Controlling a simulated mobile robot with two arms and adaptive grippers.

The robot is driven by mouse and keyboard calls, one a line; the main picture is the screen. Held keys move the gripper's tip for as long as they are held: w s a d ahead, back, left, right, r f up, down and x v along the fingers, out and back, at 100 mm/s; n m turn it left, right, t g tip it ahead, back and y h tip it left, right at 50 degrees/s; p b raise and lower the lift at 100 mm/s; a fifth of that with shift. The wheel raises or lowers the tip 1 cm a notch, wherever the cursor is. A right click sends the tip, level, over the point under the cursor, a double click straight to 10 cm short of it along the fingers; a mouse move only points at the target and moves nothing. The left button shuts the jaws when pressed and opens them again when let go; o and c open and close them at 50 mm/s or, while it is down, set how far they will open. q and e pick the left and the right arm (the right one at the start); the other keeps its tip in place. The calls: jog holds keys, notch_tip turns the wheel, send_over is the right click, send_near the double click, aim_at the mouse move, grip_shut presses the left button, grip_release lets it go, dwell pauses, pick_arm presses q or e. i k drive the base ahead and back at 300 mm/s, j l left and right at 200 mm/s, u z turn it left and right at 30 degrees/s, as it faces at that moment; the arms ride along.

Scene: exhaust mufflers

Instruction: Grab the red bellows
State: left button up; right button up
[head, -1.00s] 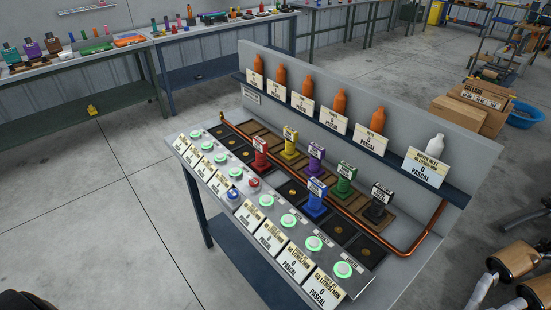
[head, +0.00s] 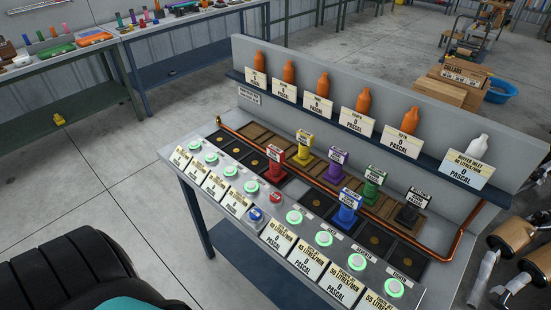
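A small red piece (head: 274,156) with a label plate on top stands upright on the workbench, left of the middle of the head view. It looks like the red bellows, but its label is too small to read. It stands on the sloping panel among dark square pads, left of and in front of a yellow piece (head: 302,152). Nothing is touching it. Neither of my grippers shows in the head view.
Purple (head: 336,170), green (head: 371,188), blue (head: 346,212) and black (head: 409,212) pieces stand nearby. A copper pipe (head: 464,243) skirts the panel. Orange bottles (head: 289,72) and a white bottle (head: 477,147) line the shelf. Lit green buttons (head: 324,238) run along the front.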

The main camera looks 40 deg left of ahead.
aim_at(276, 174)
jog(key=j, duration=0.65)
jog(key=k+j+z, duration=0.15)
jog(key=j, duration=1.2)
jog(key=k+j+z, duration=0.1)
jog(key=j, duration=0.55)
jog(key=k+j+z, duration=0.1)
jog(key=j, duration=0.55)
